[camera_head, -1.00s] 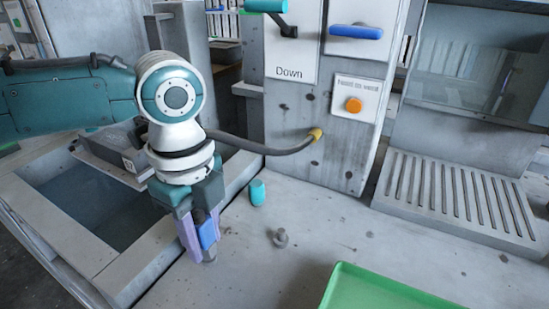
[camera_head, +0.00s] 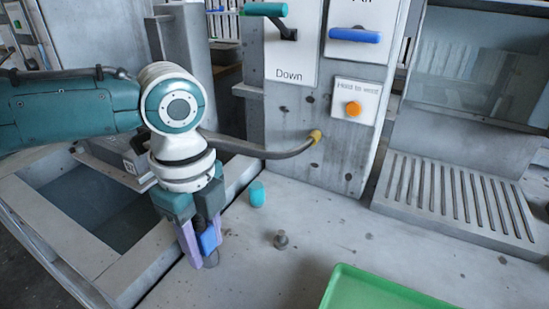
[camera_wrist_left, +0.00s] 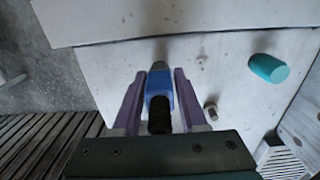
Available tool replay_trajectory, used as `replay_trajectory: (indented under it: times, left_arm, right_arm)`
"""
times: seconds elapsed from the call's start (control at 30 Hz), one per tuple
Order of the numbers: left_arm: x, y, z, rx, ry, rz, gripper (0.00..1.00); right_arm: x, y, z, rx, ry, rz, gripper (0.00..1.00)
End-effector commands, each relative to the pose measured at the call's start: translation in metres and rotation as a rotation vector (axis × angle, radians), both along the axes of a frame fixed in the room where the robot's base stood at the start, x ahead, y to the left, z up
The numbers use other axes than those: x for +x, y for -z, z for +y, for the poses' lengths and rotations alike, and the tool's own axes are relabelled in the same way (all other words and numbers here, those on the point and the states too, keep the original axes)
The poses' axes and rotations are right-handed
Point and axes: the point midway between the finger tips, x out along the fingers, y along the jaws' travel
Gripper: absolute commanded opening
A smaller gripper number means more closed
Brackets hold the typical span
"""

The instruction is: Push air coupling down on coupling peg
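The blue air coupling (camera_head: 210,239) is between the purple fingers of my left gripper (camera_head: 203,243), low over the grey bench. In the left wrist view the coupling (camera_wrist_left: 160,87) stands between the two fingertips (camera_wrist_left: 160,80), with a dark ribbed piece on its near end. Whether the fingers press on it or stand slightly apart is not clear. A short grey stub, seemingly the coupling peg (camera_head: 210,260), shows right below the coupling. How far the coupling sits on it is hidden. My right gripper is out of view.
A green tray (camera_head: 375,291) lies at the front. A grey hose (camera_head: 250,149) runs to the panel behind. A recessed basin (camera_head: 90,205) is at left.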

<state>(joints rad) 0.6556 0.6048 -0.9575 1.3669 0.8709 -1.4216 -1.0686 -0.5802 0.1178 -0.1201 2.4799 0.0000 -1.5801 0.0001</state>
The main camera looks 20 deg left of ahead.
Motion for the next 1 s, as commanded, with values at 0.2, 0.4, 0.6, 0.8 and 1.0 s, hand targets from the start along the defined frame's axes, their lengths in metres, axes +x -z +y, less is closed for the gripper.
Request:
replay_trajectory:
  times: [0.2, 0.4, 0.6, 0.8, 1.0]
  left_arm:
    - [0.0, 0.0, 0.0, 0.0, 0.0, 0.0, 0.68]
    - [0.0, 0.0, 0.0, 0.0, 0.0, 0.0, 0.71]
    - [0.001, -0.011, 0.0, 0.0, 0.0, -0.002, 0.71]
    - [0.001, -0.05, 0.0, 0.0, 0.001, -0.005, 0.71]
    - [0.001, -0.085, 0.0, 0.001, 0.001, -0.004, 0.71]
  right_arm:
    - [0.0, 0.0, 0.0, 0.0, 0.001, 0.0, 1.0]
    - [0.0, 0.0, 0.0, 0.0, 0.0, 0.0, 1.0]
    - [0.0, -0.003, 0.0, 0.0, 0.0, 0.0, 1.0]
    - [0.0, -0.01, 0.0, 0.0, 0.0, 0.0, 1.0]
    - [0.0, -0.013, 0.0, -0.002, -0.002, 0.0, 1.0]
